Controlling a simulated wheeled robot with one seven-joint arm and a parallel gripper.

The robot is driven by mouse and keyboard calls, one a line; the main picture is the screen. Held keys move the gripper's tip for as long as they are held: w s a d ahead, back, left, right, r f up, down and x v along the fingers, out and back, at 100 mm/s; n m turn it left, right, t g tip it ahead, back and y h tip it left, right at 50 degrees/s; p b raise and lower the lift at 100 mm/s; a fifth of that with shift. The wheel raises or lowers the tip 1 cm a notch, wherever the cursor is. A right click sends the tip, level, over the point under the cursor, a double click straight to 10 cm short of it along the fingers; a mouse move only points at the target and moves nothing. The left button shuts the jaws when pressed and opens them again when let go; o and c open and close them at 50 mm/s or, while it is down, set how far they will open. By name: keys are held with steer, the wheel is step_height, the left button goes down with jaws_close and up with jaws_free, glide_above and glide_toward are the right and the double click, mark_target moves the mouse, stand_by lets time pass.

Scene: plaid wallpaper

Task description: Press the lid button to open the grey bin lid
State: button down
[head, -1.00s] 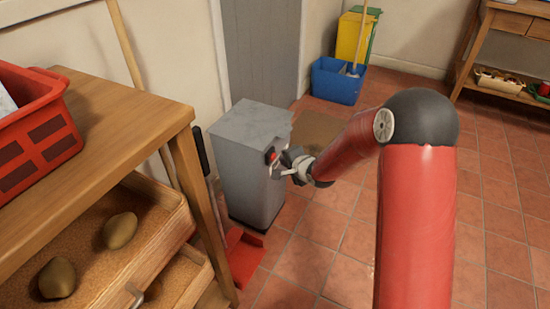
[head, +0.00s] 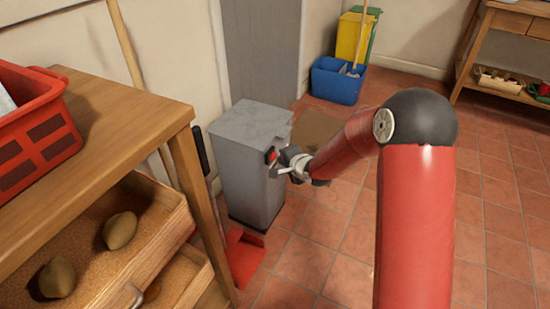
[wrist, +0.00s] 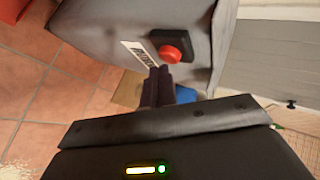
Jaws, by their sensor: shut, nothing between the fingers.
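The grey bin (head: 250,160) stands on the tiled floor against the wall, with its lid (head: 250,122) down. The red lid button (wrist: 170,54) sits on a dark plate near the top of the bin's face, beside a white label (wrist: 140,54). The button also shows in the head view (head: 271,156). My gripper (wrist: 160,70) is shut and empty, with its fingertips just by the button's lower edge in the wrist view. I cannot tell whether they touch it. In the head view my gripper (head: 278,172) is at the bin's right side, slightly below the button.
A wooden table (head: 130,110) with a red crate (head: 38,120) and open drawers stands at the left. A red dustpan (head: 243,256) lies near the bin's foot. A blue bucket (head: 335,84) is at the back. The floor at right is clear.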

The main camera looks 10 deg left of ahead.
steer(key=shift+w+a, duration=0.15)
steer(key=shift+a, duration=0.35)
stand_by(0.8)
steer(key=shift+s+d, duration=0.3)
steer(key=shift+d, duration=0.55)
steer(key=shift+s+d+p, duration=0.3)
steer(key=shift+d+p, duration=0.05)
steer(key=shift+d, duration=0.45)
steer(key=shift+s+d+p, duration=0.25)
steer(key=shift+d+p, duration=0.15)
steer(key=shift+d, duration=0.4)
steer(key=shift+s+d+p, duration=0.3)
steer(key=shift+d+p, duration=0.05)
steer(key=shift+d, duration=0.45)
